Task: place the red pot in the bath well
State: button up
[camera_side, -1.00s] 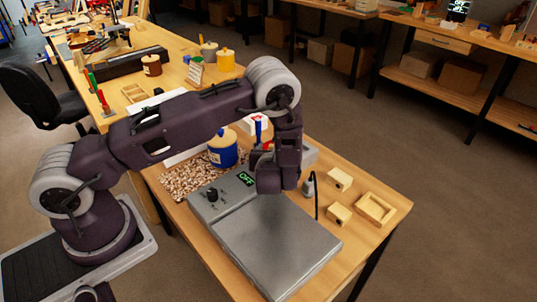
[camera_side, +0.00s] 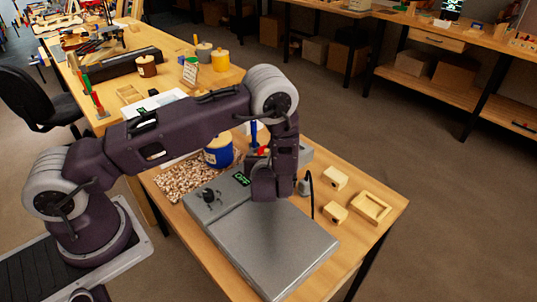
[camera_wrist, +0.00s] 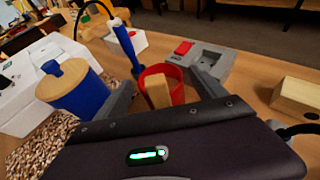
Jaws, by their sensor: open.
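The red pot (camera_wrist: 178,93) stands upright in the wrist view, with a pale wooden piece sticking out of its top. Only a bit of the red pot (camera_side: 264,151) shows in the side view, beside my wrist. My gripper (camera_wrist: 163,80) is open, with one finger on each side of the pot; I cannot tell whether they touch it. In the side view my wrist hides the fingertips. A grey block with a recess (camera_wrist: 210,60), which looks like the bath well, sits just behind and right of the pot. The grey block (camera_side: 306,155) is partly hidden in the side view.
A blue pot with a wooden lid (camera_wrist: 78,92) stands left of my gripper. A blue-handled tool (camera_wrist: 125,45) leans close behind the left finger. A grey hotplate-like unit reading OFF (camera_side: 265,240) lies below my wrist. Wooden blocks (camera_side: 335,178) and a tray (camera_side: 371,207) are to the right.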

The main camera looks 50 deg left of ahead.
jog(key=v, duration=1)
jog(key=shift+s+d, duration=0.25)
jog(key=s+a+r+n+g, duration=0.4)
jog(key=s+r+n, duration=0.2)
jog(key=r+n, duration=0.15)
jog(key=s+a+r+n+g, duration=0.3)
jog(key=s+r+n, duration=0.3)
jog(key=r, duration=0.2)
jog(key=s+d+r+n+h, duration=0.5)
jog(key=s+n, duration=0.4)
jog(key=s, duration=0.2)
jog(key=shift+d+r+n+h, duration=0.15)
jog(key=shift+r+n+h, duration=0.2)
jog(key=shift+r+h, duration=0.1)
jog(key=d+r+n+t+h, duration=0.1)
jog(key=s+d+r+n+t+h, duration=0.1)
jog(key=d, duration=0.1)
jog(key=s+d+r+n+t+h, duration=0.1)
jog(key=d, duration=0.1)
jog(key=shift+s+d+r+n, duration=0.15)
jog(key=shift+d+r+n, duration=0.05)
jog(key=shift+r+n, duration=0.15)
jog(key=shift+c, duration=0.7)
jog(key=shift+d+r+h, duration=0.1)
jog(key=shift+d+h, duration=0.1)
jog(key=shift+h, duration=0.05)
jog(key=c, duration=0.7)
jog(key=shift+c, duration=0.2)
